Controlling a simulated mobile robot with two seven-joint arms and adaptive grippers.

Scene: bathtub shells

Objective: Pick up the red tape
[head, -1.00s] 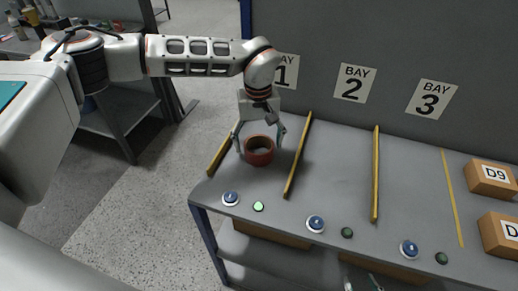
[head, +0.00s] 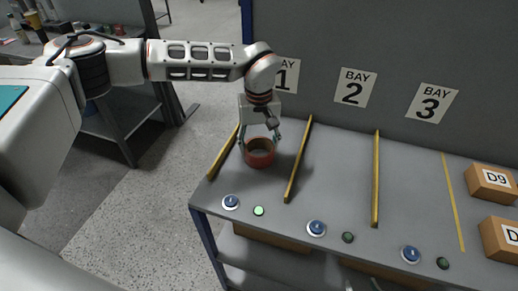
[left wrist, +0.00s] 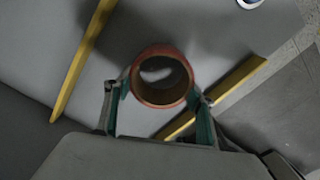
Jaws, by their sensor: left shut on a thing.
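The red tape (head: 260,159) is a thick ring lying flat-side down in bay 1, between two yellow dividers. It also shows in the left wrist view (left wrist: 161,78), with its open middle facing the camera. My left gripper (head: 260,147) is above it, with one finger on each side, shut on its outer wall. In the left wrist view the teal fingers (left wrist: 160,98) press against both sides of the ring. I cannot tell any gap between the tape and the bench.
Yellow dividers (head: 298,160) (head: 376,180) stand on the grey bench (head: 335,170). Blue buttons (head: 316,228) and green lights (head: 259,211) line its front edge. Boxes (head: 492,183) sit at the right. Bays 2 and 3 look clear.

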